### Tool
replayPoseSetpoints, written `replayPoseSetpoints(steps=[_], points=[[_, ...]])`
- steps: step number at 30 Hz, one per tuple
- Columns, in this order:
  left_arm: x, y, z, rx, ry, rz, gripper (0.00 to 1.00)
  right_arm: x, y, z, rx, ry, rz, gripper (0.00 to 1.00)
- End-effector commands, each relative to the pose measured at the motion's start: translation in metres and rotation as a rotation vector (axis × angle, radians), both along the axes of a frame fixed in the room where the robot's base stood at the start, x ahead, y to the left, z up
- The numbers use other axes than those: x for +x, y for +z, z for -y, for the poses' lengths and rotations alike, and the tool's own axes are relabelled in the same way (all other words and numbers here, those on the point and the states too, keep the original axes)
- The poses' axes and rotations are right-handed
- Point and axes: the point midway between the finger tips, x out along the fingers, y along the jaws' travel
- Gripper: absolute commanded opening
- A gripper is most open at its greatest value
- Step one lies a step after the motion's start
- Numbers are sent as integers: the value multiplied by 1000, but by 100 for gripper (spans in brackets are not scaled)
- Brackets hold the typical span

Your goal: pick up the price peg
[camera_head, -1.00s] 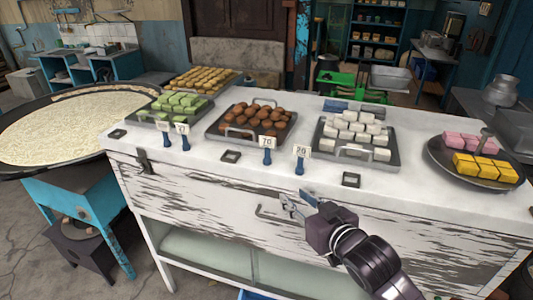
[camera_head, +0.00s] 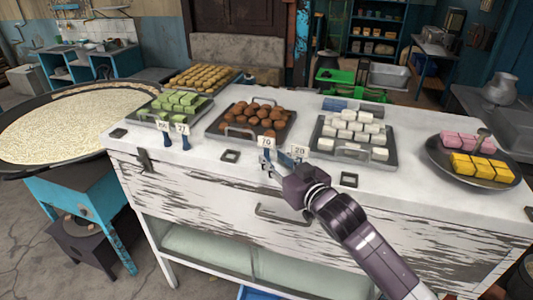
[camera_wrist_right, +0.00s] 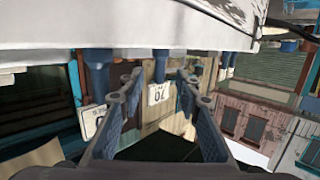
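Blue price pegs with white cards stand along the front of the white counter. The "70" peg (camera_head: 266,142) is near the middle, with the "20" peg (camera_head: 299,150) to its right. Two more pegs (camera_head: 184,130) stand to the left. My right gripper (camera_head: 278,163) is at the counter's front edge by the "70" and "20" pegs, partly covering their bases. In the right wrist view, which looks upside down, the gripper (camera_wrist_right: 160,95) is open. The "70" peg (camera_wrist_right: 159,92) shows between its fingers, apparently beyond the tips. Another peg (camera_wrist_right: 97,72) is outside the left finger. My left gripper is not in view.
Trays of green sweets (camera_head: 182,102), brown balls (camera_head: 258,117) and white cubes (camera_head: 355,133) stand behind the pegs. A round plate (camera_head: 450,173) with pink and yellow sweets is at right. Small dark square frames (camera_head: 349,180) lie near the counter edge. A drawer handle is below.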

Motion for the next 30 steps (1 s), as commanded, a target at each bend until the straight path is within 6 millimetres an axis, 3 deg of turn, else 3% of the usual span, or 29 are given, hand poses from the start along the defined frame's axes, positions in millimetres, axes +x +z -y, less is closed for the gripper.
replayPoseSetpoints(steps=[12,22,30], points=[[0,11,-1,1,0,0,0,40,-6,-20,0,0,-1,31],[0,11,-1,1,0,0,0,43,-7,-23,0,0,0,31],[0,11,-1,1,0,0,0,43,-8,-22,0,0,-1,3]])
